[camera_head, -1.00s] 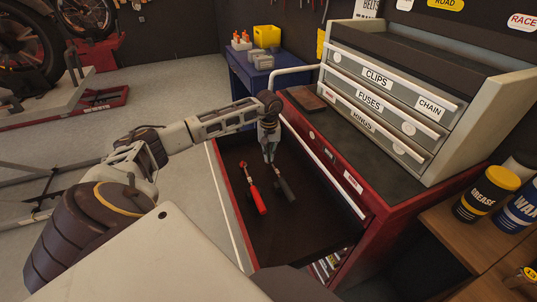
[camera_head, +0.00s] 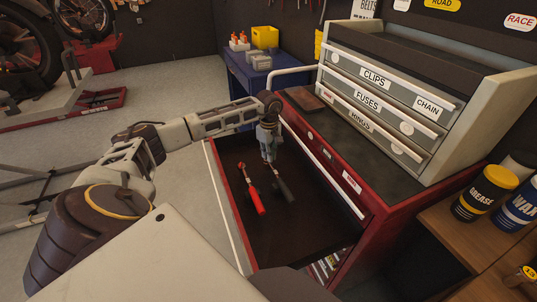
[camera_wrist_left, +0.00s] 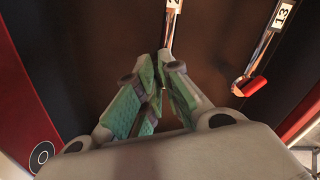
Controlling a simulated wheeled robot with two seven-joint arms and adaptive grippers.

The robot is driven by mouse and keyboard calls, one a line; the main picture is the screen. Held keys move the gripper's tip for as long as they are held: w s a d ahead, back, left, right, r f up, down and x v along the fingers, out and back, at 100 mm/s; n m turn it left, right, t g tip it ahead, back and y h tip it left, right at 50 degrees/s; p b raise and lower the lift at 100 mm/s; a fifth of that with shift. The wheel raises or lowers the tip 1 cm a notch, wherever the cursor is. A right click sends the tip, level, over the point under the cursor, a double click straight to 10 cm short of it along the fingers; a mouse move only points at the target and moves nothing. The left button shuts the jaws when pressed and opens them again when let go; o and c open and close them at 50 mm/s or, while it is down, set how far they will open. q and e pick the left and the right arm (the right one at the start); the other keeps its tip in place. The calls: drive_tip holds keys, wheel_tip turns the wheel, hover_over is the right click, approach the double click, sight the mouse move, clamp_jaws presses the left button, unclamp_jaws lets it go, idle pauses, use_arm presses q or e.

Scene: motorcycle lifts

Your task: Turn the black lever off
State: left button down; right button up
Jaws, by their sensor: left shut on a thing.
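The black-handled tool (camera_head: 284,189) lies in the open drawer, its metal head toward the far end. My left gripper (camera_head: 268,159) is over that head, pointing down. In the left wrist view the green-padded fingers (camera_wrist_left: 155,92) are close together at the end of the tool's metal shaft (camera_wrist_left: 172,28); they hide the small black lever between them. A red-handled tool (camera_head: 257,200) lies to the left of the black one. In the left wrist view its shaft (camera_wrist_left: 270,40) bears the label 13 and ends in a red lever (camera_wrist_left: 252,86). My right gripper is not in view.
The open drawer (camera_head: 310,235) belongs to a red cabinet (camera_head: 345,180) on the right. A grey organiser (camera_head: 400,90) stands on it, and a blue workbench (camera_head: 245,75) is behind. The near part of the drawer floor is clear.

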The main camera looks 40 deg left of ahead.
use_arm(q)
drive_tip(key=shift+n, duration=0.6)
drive_tip(key=c, duration=1.6)
unclamp_jaws()
wheel_tip(320, 180, up, 12)
drive_tip(key=shift+s+a, duration=0.1)
